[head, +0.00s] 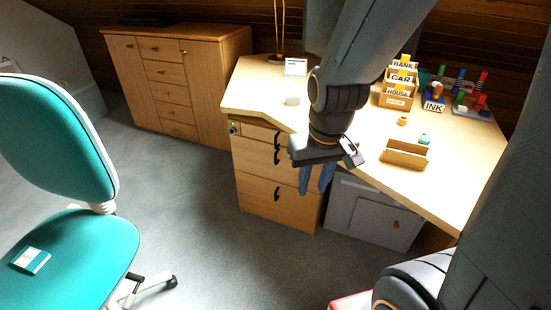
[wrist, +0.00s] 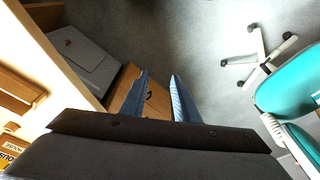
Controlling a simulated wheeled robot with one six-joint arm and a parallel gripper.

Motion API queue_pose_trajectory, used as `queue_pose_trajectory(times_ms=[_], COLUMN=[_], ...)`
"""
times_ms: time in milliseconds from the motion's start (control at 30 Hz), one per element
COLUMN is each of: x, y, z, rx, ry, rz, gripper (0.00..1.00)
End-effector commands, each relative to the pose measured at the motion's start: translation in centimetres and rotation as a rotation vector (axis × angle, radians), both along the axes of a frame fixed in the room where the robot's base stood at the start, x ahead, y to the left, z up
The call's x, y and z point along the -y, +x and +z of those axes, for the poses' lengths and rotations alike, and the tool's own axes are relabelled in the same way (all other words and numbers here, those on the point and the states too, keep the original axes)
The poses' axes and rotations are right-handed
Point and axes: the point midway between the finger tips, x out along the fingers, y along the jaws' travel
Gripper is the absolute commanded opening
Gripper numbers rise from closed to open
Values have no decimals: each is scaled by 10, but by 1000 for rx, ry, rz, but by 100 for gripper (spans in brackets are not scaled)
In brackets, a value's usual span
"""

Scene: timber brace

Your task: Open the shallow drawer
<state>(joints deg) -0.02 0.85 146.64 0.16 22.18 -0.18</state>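The wooden drawer unit (head: 277,196) stands under the left part of the desk. Its shallow top drawer (head: 254,132) looks shut, with a dark curved handle partly hidden by my gripper. My gripper (head: 315,181) hangs fingers down to the right of the handles in the head view. In the wrist view my gripper (wrist: 160,76) has its two blue fingers apart, with nothing held. The wooden unit (wrist: 155,104) shows partly between and behind them; contact cannot be told.
The desk top (head: 447,177) holds a letter tray, card boxes and stamps. A grey cabinet (head: 372,215) stands right of the drawers. A teal chair (head: 62,150) is at the left. Open grey carpet (head: 195,210) lies between chair and drawers. A wooden sideboard (head: 205,85) stands behind.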

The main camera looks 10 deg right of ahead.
Motion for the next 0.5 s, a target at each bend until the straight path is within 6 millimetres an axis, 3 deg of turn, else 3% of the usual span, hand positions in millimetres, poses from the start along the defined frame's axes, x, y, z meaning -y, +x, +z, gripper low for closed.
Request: queue_pose_trajectory(times_ms=[33, 267, 500], x=[0, 1, 1], y=[8, 36, 77], z=[-24, -83, -142], rx=[6, 42, 116], ry=[0, 0, 1], rz=[-1, -2, -4], gripper=[28, 28, 28])
